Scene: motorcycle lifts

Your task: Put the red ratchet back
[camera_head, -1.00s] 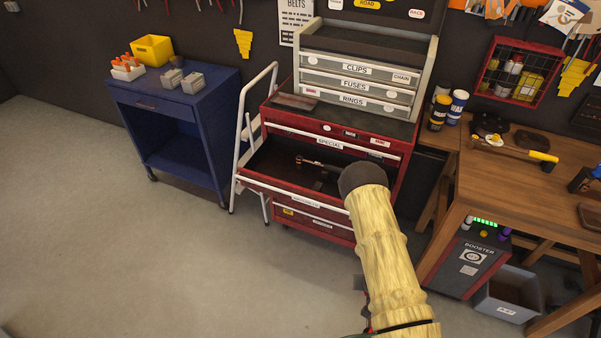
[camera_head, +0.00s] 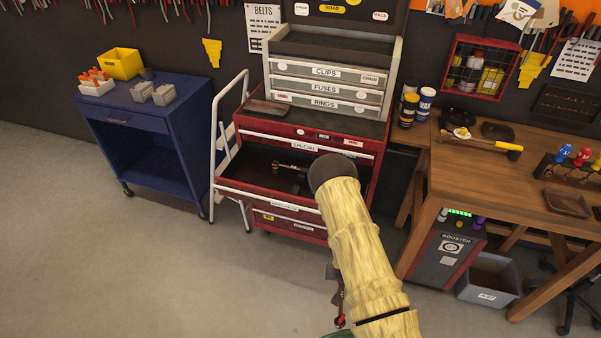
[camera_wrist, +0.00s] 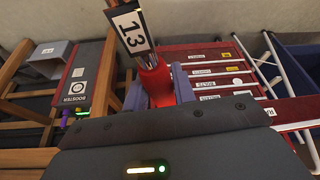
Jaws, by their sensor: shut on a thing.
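In the wrist view, my gripper (camera_wrist: 158,88) is shut on the red ratchet (camera_wrist: 154,82). Its red handle sits between the two grey fingers, and a white tag marked 13 covers its upper part. In the head view, a small red part of the ratchet (camera_head: 341,321) shows low beside my pale arm, which hides most of my gripper. The red tool chest (camera_head: 330,128) has an open drawer (camera_head: 232,171) below the SPECIAL label. My arm hides the drawer's right part.
A blue cart (camera_head: 150,125) stands left of the chest, with a white folded step frame (camera_head: 214,150) between. A wooden workbench (camera_head: 480,185) stands right, with a booster box (camera_head: 440,262) and grey bin (camera_head: 489,277) below. Floor at front left is clear.

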